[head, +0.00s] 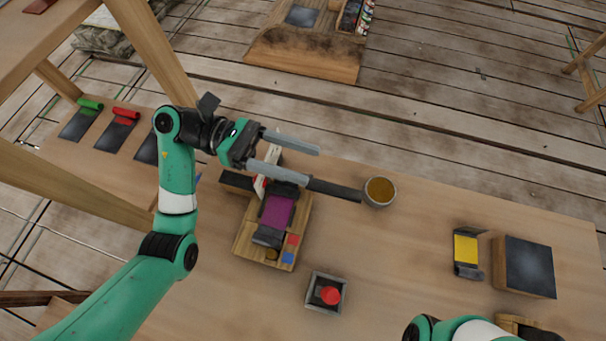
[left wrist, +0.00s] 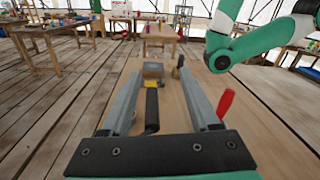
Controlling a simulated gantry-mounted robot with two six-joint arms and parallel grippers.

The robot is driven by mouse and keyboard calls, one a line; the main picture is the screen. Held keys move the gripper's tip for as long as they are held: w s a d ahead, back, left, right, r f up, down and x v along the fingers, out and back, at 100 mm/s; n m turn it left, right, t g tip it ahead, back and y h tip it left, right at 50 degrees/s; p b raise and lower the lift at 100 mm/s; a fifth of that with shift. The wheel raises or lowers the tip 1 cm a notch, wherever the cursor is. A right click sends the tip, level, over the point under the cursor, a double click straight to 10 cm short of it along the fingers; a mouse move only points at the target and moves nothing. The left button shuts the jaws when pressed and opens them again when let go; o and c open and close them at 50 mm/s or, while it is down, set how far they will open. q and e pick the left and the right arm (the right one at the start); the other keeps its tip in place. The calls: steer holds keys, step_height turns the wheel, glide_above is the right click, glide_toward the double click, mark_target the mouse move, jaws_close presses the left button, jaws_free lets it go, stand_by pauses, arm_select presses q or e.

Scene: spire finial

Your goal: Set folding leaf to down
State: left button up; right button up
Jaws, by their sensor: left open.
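A wooden fixture (head: 243,240) stands on the workbench with a purple panel (head: 277,211) on it. A dark flat bar (head: 336,189) sticks out to its right, and a shorter dark piece (head: 236,181) to its left. I cannot tell which part is the folding leaf. My left gripper (head: 313,166) is open and empty, above the fixture's far end, its fingers pointing right. In the left wrist view its fingers (left wrist: 160,76) are spread, with a dark bar (left wrist: 152,108) seen between them and a red handle (left wrist: 226,103) to the right. My right gripper is not in view.
A round bowl (head: 380,191) stands at the bar's right end. A grey box with a red button (head: 330,295) is in front. A yellow-faced stand (head: 466,249) and a dark-topped block (head: 528,267) are at right. Wooden posts (head: 148,45) stand at left.

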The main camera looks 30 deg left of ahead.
arm_select(q)
step_height(320, 180, down, 2)
steer(key=a+t, duration=0.1)
steer(key=a, duration=0.1)
steer(key=b, duration=0.3)
glide_toward(330, 188)
steer(key=d+f, duration=0.2)
steer(key=shift+w+d+f+n, duration=0.1)
steer(key=shift+w+d+n, duration=0.15)
steer(key=shift+w+n, duration=0.15)
steer(key=d, duration=0.5)
steer(key=w+d+r, duration=0.1)
steer(key=d, duration=0.1)
steer(key=shift+w+d, duration=0.1)
steer(key=shift+d, duration=0.05)
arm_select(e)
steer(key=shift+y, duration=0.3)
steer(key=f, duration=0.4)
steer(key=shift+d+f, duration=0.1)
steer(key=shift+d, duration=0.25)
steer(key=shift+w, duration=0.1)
arm_select(q)
jaws_close()
steer(key=shift+w+f, duration=0.1)
steer(key=shift+f, duration=0.05)
